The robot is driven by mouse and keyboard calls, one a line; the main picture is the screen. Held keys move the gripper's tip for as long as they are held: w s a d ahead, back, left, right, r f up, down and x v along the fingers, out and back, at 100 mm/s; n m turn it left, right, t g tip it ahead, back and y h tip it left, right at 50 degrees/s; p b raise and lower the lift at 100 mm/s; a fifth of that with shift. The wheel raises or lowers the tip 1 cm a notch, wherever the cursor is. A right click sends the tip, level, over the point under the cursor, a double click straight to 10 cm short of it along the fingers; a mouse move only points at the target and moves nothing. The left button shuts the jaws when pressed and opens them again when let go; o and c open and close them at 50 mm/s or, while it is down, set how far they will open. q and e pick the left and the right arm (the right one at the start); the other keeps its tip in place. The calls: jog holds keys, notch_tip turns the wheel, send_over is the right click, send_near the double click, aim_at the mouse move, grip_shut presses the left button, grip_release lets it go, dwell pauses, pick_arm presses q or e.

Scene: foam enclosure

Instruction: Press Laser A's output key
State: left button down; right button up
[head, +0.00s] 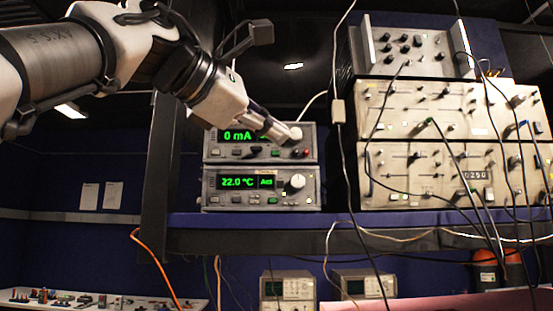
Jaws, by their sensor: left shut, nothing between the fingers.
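Two stacked instruments with green displays stand on a shelf. The upper unit (225,154) reads 0 mA, and the lower unit (210,187) reads 22.0 °C. No label naming Laser A is legible. The upper unit has a row of small keys along its lower front, including a green-lit one (275,153); which one is the output key cannot be read. My left gripper (283,130) is shut and empty, its tips in front of the upper unit's top right, close by the white knob (296,133). Contact cannot be told. It hides part of the display. My right gripper is out of view.
Large beige instruments (390,188) with many hanging cables stand to the right on the blue shelf (245,219). A cable with a pale block (338,111) hangs right of the stack. A dark post (160,170) stands left. Two smaller instruments (287,287) sit below.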

aim_at(276, 153)
pick_arm(q)
jog(key=w+p, duration=0.5)
jog(key=w, duration=0.2)
jog(key=shift+w+a, duration=0.1)
jog(key=shift+w, duration=0.2)
jog(key=shift+s, duration=0.2)
jog(key=shift+w, duration=0.1)
jog(key=shift+p, duration=0.3)
dwell(0.4)
jog(key=shift+w+r, duration=0.1)
jog(key=shift+w, duration=0.3)
